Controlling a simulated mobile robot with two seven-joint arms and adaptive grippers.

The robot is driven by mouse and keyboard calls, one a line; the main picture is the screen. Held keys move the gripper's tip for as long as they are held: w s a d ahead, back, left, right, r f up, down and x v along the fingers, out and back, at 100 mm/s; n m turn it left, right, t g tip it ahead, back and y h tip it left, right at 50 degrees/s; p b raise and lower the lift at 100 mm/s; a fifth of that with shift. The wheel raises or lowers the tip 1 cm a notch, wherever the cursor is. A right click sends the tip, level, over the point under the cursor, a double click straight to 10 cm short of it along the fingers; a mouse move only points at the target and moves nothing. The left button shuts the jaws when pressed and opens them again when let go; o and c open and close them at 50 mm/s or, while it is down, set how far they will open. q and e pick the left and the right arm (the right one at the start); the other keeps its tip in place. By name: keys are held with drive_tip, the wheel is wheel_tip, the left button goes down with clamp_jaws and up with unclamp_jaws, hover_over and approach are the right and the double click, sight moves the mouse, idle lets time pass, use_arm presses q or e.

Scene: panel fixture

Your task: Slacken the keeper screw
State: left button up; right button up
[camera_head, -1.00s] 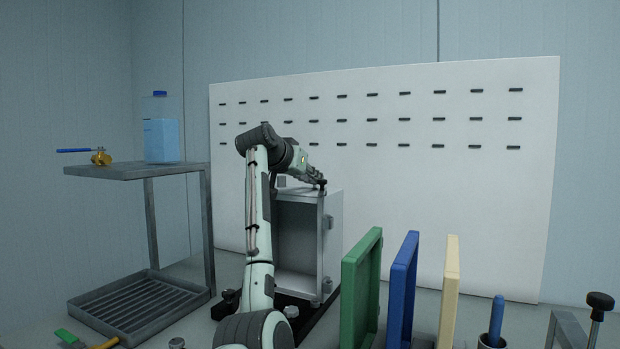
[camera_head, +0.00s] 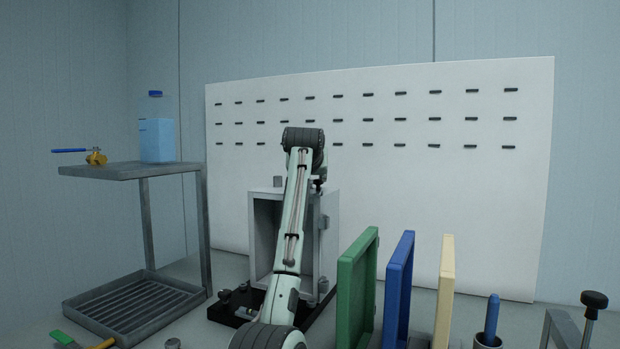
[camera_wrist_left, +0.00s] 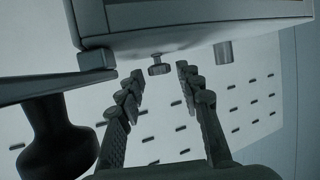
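A grey metal cabinet (camera_head: 266,238) stands open-fronted in the middle of the head view. In the left wrist view its edge (camera_wrist_left: 200,32) crosses the top. A small round-headed screw (camera_wrist_left: 158,66), which looks like the keeper screw, sticks out from the cabinet there; my arm hides it in the head view. My left gripper (camera_wrist_left: 160,77) is open, with one finger on either side of the screw's line. The screw head shows in the gap near the fingertips, and I see no contact. In the head view my own arm hides this gripper. My right gripper is in neither view.
A black knob (camera_wrist_left: 55,140) stands close to the left finger; it also shows at the cabinet's top right corner (camera_head: 319,182). A plain grey stub (camera_wrist_left: 222,52) is beyond the right finger. Green (camera_head: 357,290), blue (camera_head: 398,290) and cream (camera_head: 445,290) boards stand at right front.

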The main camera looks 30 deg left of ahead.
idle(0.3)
use_arm(q)
drive_tip(key=v, duration=1.2)
